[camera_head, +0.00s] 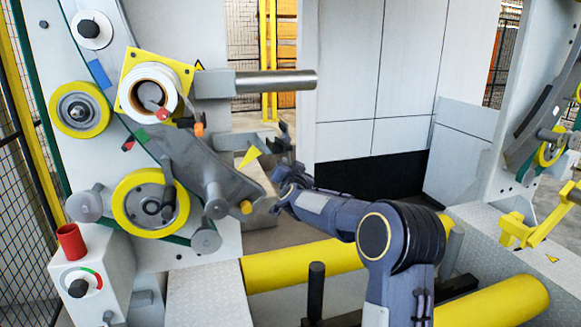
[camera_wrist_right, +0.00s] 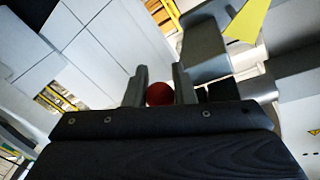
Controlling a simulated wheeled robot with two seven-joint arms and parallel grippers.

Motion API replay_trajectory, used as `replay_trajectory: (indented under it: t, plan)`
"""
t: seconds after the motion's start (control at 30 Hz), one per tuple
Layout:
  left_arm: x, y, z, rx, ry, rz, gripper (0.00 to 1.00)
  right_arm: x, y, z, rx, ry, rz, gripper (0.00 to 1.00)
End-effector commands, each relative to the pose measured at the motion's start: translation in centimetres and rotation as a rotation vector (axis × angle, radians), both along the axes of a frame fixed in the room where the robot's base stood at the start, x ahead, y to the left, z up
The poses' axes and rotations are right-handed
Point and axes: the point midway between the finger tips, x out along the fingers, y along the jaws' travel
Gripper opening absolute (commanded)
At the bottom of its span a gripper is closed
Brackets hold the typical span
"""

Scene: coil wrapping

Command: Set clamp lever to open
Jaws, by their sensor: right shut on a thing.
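My right gripper (camera_head: 281,142) is at the tip of the arm reaching in from the lower right, in front of the machine's left side panel. In the right wrist view my right gripper (camera_wrist_right: 159,86) has its two grey fingers on either side of a round red knob (camera_wrist_right: 160,94), shut on it. The knob looks like a lever's end, but the lever's shaft is hidden behind the gripper body. In the head view the knob is hidden, so I cannot tell the lever's position. My left gripper is not in view.
A yellow triangular marker (camera_head: 250,157) sits just left of the gripper. A steel shaft (camera_head: 276,81) sticks out above it, and a dark grey swing arm (camera_head: 205,165) lies to its left. A yellow roller (camera_head: 305,266) runs below. A control box (camera_head: 85,278) stands lower left.

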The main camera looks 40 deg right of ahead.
Motion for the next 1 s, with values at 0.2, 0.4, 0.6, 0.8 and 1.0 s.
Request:
replay_trajectory:
  t: [0.2, 0.4, 0.6, 0.8, 1.0]
  plan:
    - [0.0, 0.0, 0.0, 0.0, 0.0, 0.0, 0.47, 0.1, 0.1, -0.1, 0.003, 0.001, 0.004, 0.27]
    - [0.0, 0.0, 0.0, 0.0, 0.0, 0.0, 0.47, 0.1, 0.1, -0.1, 0.001, 0.001, 0.002, 0.45]
    - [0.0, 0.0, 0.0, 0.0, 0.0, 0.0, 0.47, 0.0, 0.1, 0.0, 0.0, 0.0, 0.001, 0.45]
    - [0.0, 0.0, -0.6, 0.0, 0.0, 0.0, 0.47, -1.8, 1.2, -0.1, 0.0, 0.0, 0.003, 0.45]
    - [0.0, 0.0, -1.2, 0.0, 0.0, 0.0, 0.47, -4.9, 3.0, -0.1, 0.0, 0.0, 0.003, 0.45]
